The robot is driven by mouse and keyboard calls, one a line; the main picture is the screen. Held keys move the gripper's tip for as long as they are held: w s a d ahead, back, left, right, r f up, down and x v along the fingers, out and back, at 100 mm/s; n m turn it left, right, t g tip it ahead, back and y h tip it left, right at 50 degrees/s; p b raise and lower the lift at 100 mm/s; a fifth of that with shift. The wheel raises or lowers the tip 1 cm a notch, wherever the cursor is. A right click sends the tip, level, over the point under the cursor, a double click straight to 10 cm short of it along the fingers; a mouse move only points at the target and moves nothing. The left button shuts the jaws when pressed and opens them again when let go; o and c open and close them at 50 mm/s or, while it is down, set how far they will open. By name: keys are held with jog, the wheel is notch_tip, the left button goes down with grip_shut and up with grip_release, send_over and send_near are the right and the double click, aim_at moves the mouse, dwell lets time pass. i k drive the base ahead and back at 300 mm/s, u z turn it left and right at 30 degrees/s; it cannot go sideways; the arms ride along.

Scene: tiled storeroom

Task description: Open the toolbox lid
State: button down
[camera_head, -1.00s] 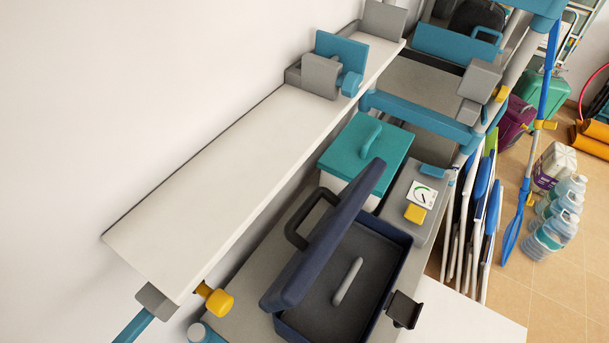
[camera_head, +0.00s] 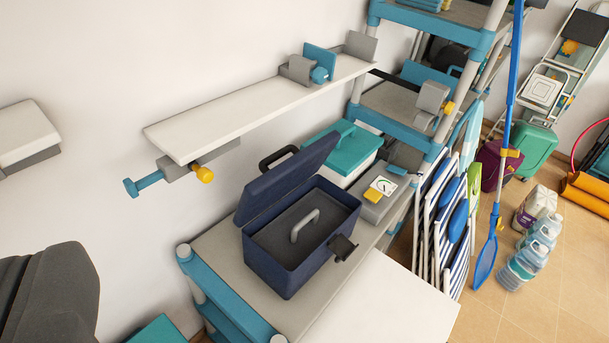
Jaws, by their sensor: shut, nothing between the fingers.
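The dark blue toolbox (camera_head: 301,270) stands on a grey-topped bench in the middle of the view. Its lid (camera_head: 287,180) is raised and stands tilted up on the wall side, so the box is open. A black carrying handle (camera_head: 277,157) shows beyond the lid's upper edge. Inside lies a grey tray with a light grey grip (camera_head: 305,226). A black latch (camera_head: 342,247) sticks out from the toolbox's near right side. My gripper is not in view.
A white wall shelf (camera_head: 255,110) hangs behind the toolbox. A teal-lidded box (camera_head: 345,150) and a grey case (camera_head: 375,205) stand just beyond it. Folded striped chairs (camera_head: 440,230) lean at the bench's right. Tiled floor lies open at lower right.

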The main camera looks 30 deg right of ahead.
aim_at(258, 195)
jog(key=u, duration=0.05)
jog(key=k, duration=0.55)
jog(key=z, duration=0.75)
jog(key=i, duration=1.55)
jog(key=u, duration=0.35)
